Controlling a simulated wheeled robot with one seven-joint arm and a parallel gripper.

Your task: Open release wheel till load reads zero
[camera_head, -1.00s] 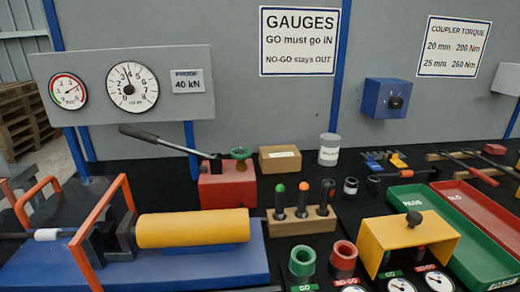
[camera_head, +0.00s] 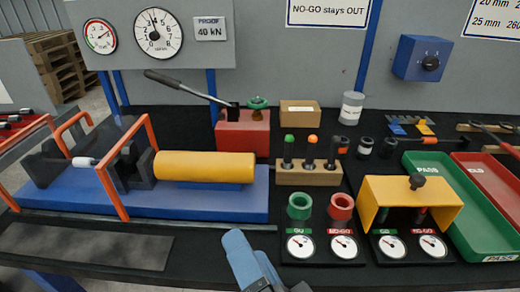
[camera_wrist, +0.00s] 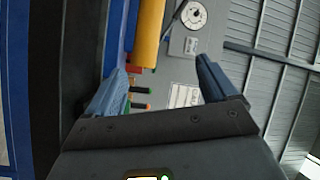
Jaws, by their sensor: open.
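The release wheel (camera_head: 258,103) is a small green handwheel on top of the red pump block (camera_head: 240,132), left of a cardboard box. The pump's long lever (camera_head: 190,87) slopes up to the left. The large white load dial (camera_head: 157,33) hangs on the grey panel above; its needle points up and slightly left, away from zero. My gripper (camera_head: 240,262) shows at the bottom edge of the head view, well in front of and below the wheel. In the wrist view my gripper (camera_wrist: 160,72) is open, with nothing between its blue fingers. The wheel is not clear there.
A yellow cylinder (camera_head: 205,167) lies on the blue test bed (camera_head: 240,205), with an orange guard frame (camera_head: 110,170) at its left. A wooden plug stand (camera_head: 308,173), green and red ring gauges and a yellow cover (camera_head: 410,190) fill the bench to the right.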

